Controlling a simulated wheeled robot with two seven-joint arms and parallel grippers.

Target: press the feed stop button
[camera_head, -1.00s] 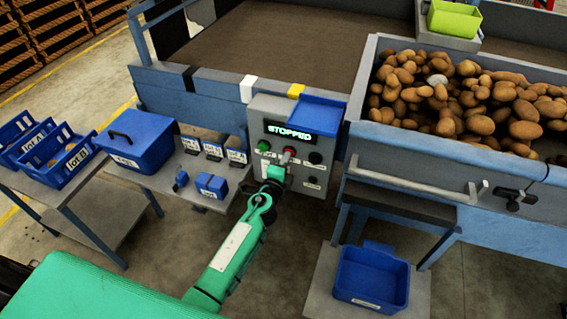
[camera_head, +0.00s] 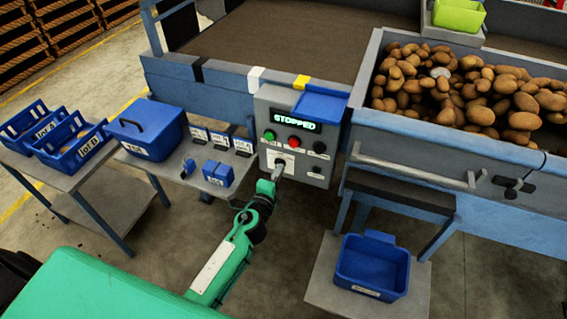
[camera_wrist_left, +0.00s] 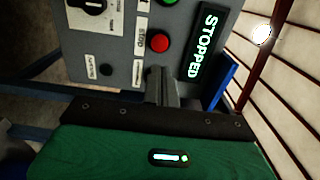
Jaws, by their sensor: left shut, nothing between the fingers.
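The red stop button (camera_head: 294,141) is on the grey control panel (camera_head: 316,168), below a display (camera_head: 294,122) that reads STOPPED in green. The button also shows in the left wrist view (camera_wrist_left: 159,42), round and uncovered, with a "stop" label beside it. My left gripper (camera_head: 280,170) is shut and empty, in front of the panel and below the red button. In the left wrist view its closed fingers (camera_wrist_left: 160,85) point at the panel, apart from the button in the picture. The exact gap to the panel is hard to tell. My right gripper is out of view.
A green button (camera_head: 269,134) sits left of the red one, and a black knob (camera_head: 319,147) sits to its right. A lidded blue box (camera_head: 146,132) stands on the left table. The potato hopper (camera_head: 420,150) is on the right.

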